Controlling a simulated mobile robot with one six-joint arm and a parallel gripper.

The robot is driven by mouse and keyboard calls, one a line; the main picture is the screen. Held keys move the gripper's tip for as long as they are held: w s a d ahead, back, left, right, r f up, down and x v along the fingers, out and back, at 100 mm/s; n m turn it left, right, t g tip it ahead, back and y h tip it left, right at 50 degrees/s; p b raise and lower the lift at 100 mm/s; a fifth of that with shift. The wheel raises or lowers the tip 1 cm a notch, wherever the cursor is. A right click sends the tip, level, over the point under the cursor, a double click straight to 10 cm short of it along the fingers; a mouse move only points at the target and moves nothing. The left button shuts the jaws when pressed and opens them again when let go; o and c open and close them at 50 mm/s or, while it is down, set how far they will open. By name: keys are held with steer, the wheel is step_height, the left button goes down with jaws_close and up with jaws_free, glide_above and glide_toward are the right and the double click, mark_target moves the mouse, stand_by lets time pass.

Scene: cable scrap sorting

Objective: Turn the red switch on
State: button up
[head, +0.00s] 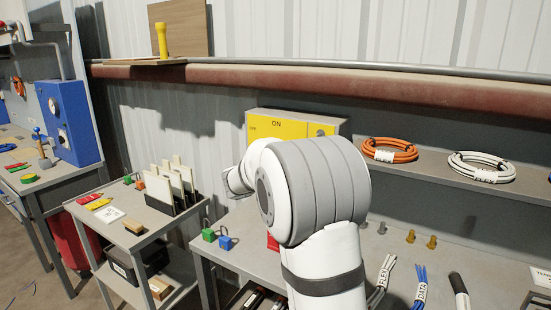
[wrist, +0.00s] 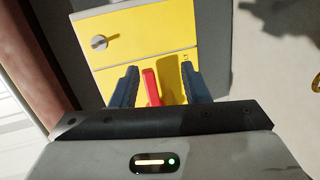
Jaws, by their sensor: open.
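The red switch (wrist: 151,87) is a red lever on a yellow panel (wrist: 148,40), seen in the wrist view. My gripper (wrist: 156,84) is open, with one dark finger on each side of the red lever. The lever stands between the fingers, closer to the left one, and a gap shows on its right. The lever's lower end is hidden behind my gripper's body. In the head view the yellow panel (head: 278,125) carries the word ON, and my arm covers its lower part, so the switch and fingertips are hidden there.
A round grey knob (wrist: 99,42) sits on the upper part of the panel. An orange cable coil (head: 390,150) and a white coil (head: 481,166) lie on the shelf to the right. Cable bundles (head: 421,287) lie on the bench. A side cart (head: 118,229) stands left.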

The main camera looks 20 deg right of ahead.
steer(key=w+d+t, duration=0.1)
steer(key=w, duration=0.3)
steer(key=w+d+n+t+p, duration=0.1)
steer(key=w+d, duration=0.1)
steer(key=w, duration=0.2)
steer(key=w+d+n+t, duration=0.1)
steer(key=w+d, duration=0.1)
steer(key=w, duration=0.1)
steer(key=shift+w+d+r+h, duration=0.15)
steer(key=shift+w+r+h, duration=0.15)
steer(key=shift+w, duration=0.1)
steer(key=shift+c, duration=0.5)
jaws_close()
